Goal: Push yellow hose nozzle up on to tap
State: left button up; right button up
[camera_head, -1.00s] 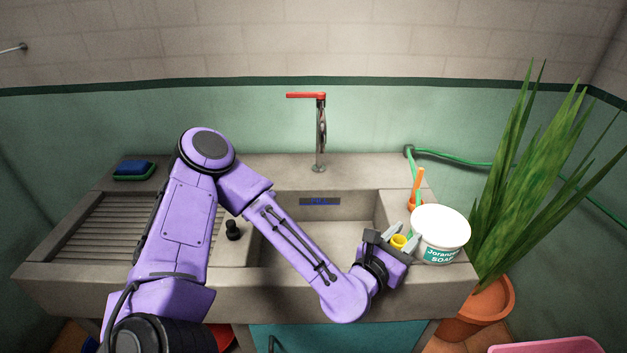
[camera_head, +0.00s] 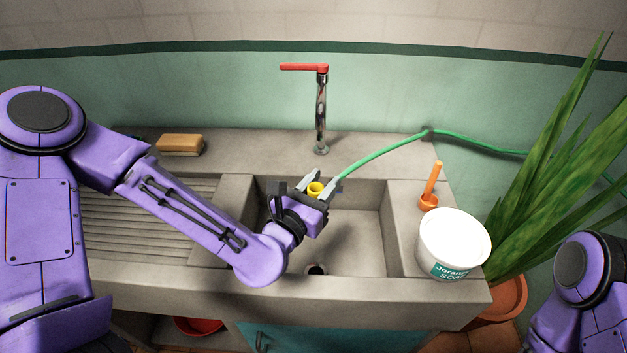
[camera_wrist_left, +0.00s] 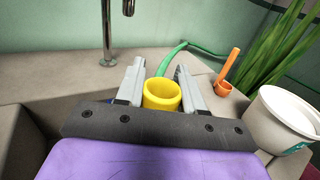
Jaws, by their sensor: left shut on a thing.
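The yellow hose nozzle (camera_head: 315,188) is held between the fingers of my left gripper (camera_head: 320,182), over the sink basin. In the left wrist view the nozzle (camera_wrist_left: 162,94) sits between the two grey fingers with its round open end showing. The green hose (camera_head: 378,152) runs from it to the back wall. The chrome tap (camera_head: 321,115) with a red lever (camera_head: 304,68) stands upright on the back ledge, behind and above the nozzle and apart from it. In the wrist view the tap (camera_wrist_left: 107,30) is ahead and left. My right arm shows at the lower right; its gripper is out of frame.
A white soap tub (camera_head: 453,240) and an orange scoop (camera_head: 431,188) stand on the right ledge. A potted plant (camera_head: 560,170) is at the far right. A sponge (camera_head: 180,145) lies on the back left ledge. The space above the basin is open.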

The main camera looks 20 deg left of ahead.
aim_at(318, 138)
pick_arm(q)
jog(key=shift+w+r+m+h+b, duration=0.35)
jog(key=shift+h+b, duration=0.15)
jog(key=shift+b, duration=0.1)
jog(key=shift+w, duration=0.35)
jog(key=shift+w+a+r+p, duration=0.45)
jog(key=shift+w+r+p, duration=0.3)
jog(key=shift+w, duration=0.85)
jog(key=shift+w+a+r+p, duration=0.5)
jog(key=shift+w+r+p, duration=0.15)
jog(key=shift+w, duration=0.95)
jog(key=shift+w+a+r+p, duration=0.45)
jog(key=shift+w+r+p, duration=0.3)
jog(key=shift+w, duration=0.85)
jog(key=shift+w+r+p, duration=0.15)
jog(key=shift+r+p, duration=0.2)
jog(key=shift+r, duration=0.2)
